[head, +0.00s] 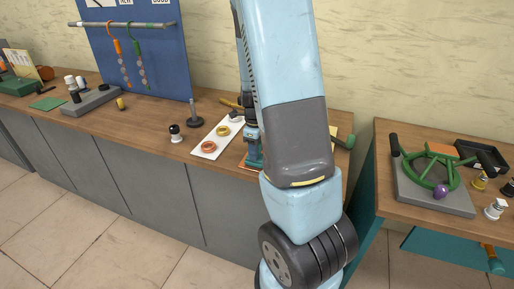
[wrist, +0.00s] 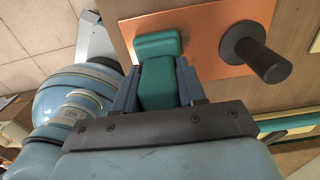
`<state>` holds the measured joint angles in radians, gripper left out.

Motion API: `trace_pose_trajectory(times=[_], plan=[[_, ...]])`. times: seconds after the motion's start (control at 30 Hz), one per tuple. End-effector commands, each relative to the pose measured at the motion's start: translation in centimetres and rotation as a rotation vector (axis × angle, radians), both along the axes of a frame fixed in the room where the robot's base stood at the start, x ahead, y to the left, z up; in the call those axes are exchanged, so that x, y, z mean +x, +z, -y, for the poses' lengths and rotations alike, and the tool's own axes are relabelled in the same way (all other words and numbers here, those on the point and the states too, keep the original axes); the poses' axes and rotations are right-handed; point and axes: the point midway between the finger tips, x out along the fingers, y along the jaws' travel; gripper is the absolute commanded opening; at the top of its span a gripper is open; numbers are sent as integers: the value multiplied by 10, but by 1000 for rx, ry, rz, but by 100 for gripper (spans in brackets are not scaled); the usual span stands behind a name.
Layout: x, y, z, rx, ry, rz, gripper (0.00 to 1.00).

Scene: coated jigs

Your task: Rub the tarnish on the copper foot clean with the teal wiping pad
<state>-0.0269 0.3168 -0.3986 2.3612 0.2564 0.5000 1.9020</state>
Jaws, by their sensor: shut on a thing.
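My gripper (wrist: 158,84) is shut on the teal wiping pad (wrist: 158,50), with one finger on each side of it. The pad's end lies over the copper foot (wrist: 215,30), a flat orange copper plate with a dark upright post (wrist: 262,58) on its right part. I cannot tell whether the pad touches the copper. No tarnish is clear on the copper that shows; the part under the pad is hidden. In the head view, my gripper (head: 252,145) is low over the workbench, with a sliver of copper (head: 248,168) below it, and my arm hides most of the foot.
On the workbench (head: 150,120), a white tray (head: 203,153) with a copper ring (head: 208,146) and a yellow ring (head: 223,130) stands just left of my gripper. A dark post on a base (head: 194,115) and a black-and-white bottle (head: 175,133) stand farther left. A second table (head: 385,200) is at right.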

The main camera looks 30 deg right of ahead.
Motion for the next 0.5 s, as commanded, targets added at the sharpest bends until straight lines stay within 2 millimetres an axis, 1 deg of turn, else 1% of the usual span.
trace_pose_trajectory(times=[0.13, 0.5], plan=[[-3, 0, -5, 0, 1, 0, 0], [-3, 0, -3, 0, 0, 0, 0]])
